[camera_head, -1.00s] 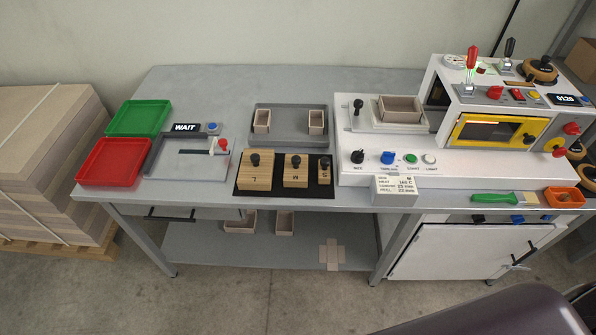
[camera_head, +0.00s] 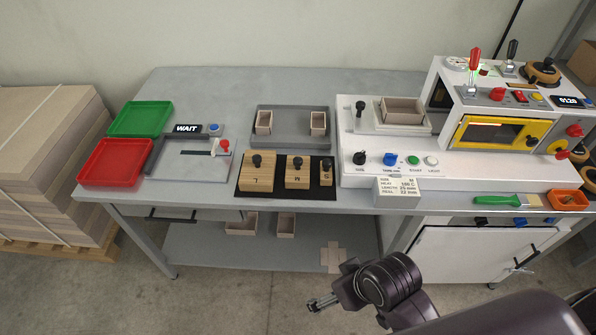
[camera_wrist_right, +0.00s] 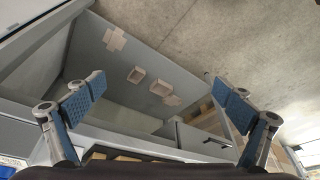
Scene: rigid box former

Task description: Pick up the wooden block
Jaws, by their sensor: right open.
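Three wooden blocks with black knobs stand in a row on a black mat (camera_head: 242,191) near the table's front edge. They are the large block marked L (camera_head: 257,179), the middle one marked M (camera_head: 297,179) and the narrow one marked S (camera_head: 326,178). My right gripper (camera_head: 322,303) is low in front of the table, below and apart from the blocks. In the right wrist view my right gripper (camera_wrist_right: 160,98) is open and empty, its blue pads wide apart. My left gripper is not in view.
A white machine (camera_head: 400,165) stands right of the blocks. A grey tray (camera_head: 290,138) with two small boxes lies behind them. Green (camera_head: 140,118) and red (camera_head: 115,163) trays are at the left. The lower shelf (camera_head: 200,247) holds small boxes and a flat cardboard cross (camera_head: 333,258).

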